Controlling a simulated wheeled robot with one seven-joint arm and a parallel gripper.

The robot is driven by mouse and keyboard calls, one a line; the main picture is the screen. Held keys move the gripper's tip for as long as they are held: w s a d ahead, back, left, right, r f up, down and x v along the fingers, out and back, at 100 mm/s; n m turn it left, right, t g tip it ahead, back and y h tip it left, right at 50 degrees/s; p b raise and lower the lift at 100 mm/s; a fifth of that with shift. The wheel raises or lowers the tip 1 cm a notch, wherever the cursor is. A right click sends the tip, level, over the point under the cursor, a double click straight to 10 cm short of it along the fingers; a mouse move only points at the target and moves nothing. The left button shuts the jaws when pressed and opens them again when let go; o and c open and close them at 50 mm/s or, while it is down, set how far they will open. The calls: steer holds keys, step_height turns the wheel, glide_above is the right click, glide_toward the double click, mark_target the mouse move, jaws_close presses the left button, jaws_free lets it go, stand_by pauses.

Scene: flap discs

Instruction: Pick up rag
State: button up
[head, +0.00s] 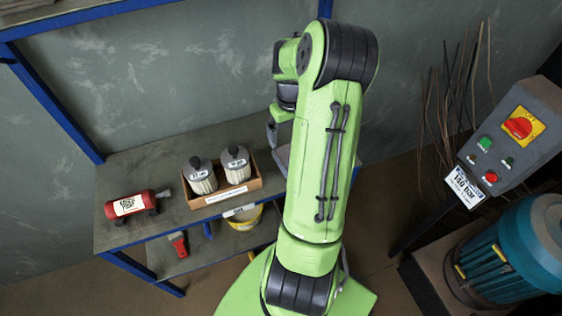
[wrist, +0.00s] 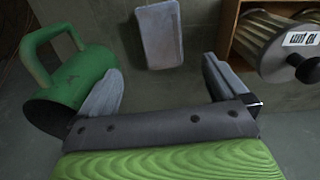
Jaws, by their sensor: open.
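The likely rag is a flat, pale grey-blue folded piece (wrist: 160,35) on the grey bench top, at the top middle of the wrist view. My gripper (wrist: 163,78) is open and empty, its two fingers spread wide. The rag lies beyond the fingertips, roughly centred between them, and nothing is between the jaws. In the head view my green arm covers most of the gripper and that part of the bench. A small grey patch shows beside the arm there, and I cannot tell whether it is the rag.
A green mug (wrist: 78,85) stands close against my left finger in the wrist view. A wooden box (head: 236,193) with two filter canisters sits on the bench (head: 130,232), with a red cylinder (head: 132,205) left of it. A control box (head: 511,135) stands at right.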

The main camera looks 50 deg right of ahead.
glide_above(288, 156)
step_height(288, 156, down, 4)
steer(key=shift+w+d+f+b, duration=0.1)
steer(key=shift+b, duration=0.35)
step_height(288, 156, down, 6)
steer(key=shift+r+b, duration=0.2)
steer(key=shift+b, duration=0.85)
steer(key=shift+r, duration=0.1)
steer(key=c, duration=1.1)
steer(key=shift+o, duration=0.2)
step_height(288, 156, up, 10)
steer(key=p, duration=0.3)
steer(key=shift+a, duration=0.2)
